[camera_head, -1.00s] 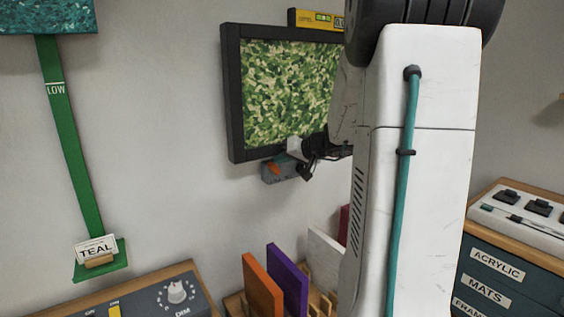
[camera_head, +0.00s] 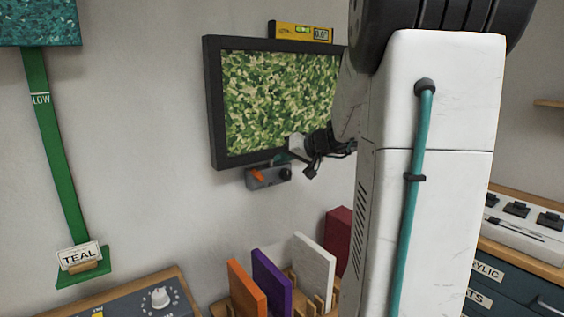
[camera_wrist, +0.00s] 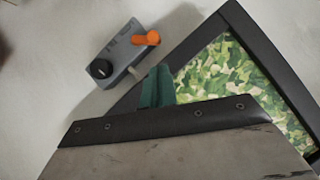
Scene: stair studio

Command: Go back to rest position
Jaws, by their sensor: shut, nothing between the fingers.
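My gripper (camera_head: 284,158) is in front of the lower edge of a black-framed camouflage-green picture (camera_head: 213,110), just above a small grey box (camera_head: 268,178) on the wall. My arm comes in from the right and hides the picture's right side. In the wrist view, the teal fingers (camera_wrist: 155,86) are together with nothing between them. The picture's frame (camera_wrist: 270,45) is beside and behind them. The grey box (camera_wrist: 125,60), with an orange lever and a black knob, is to their upper left. I see a gap between fingers and box in that view.
A yellow level (camera_head: 302,32) sits atop the frame. Below stands a wooden rack with orange (camera_head: 246,290), purple (camera_head: 271,283) and white (camera_head: 315,272) panels. A dial console (camera_head: 130,300) is lower left, a green strip (camera_head: 52,150) left, a drawer cabinet (camera_head: 520,285) right.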

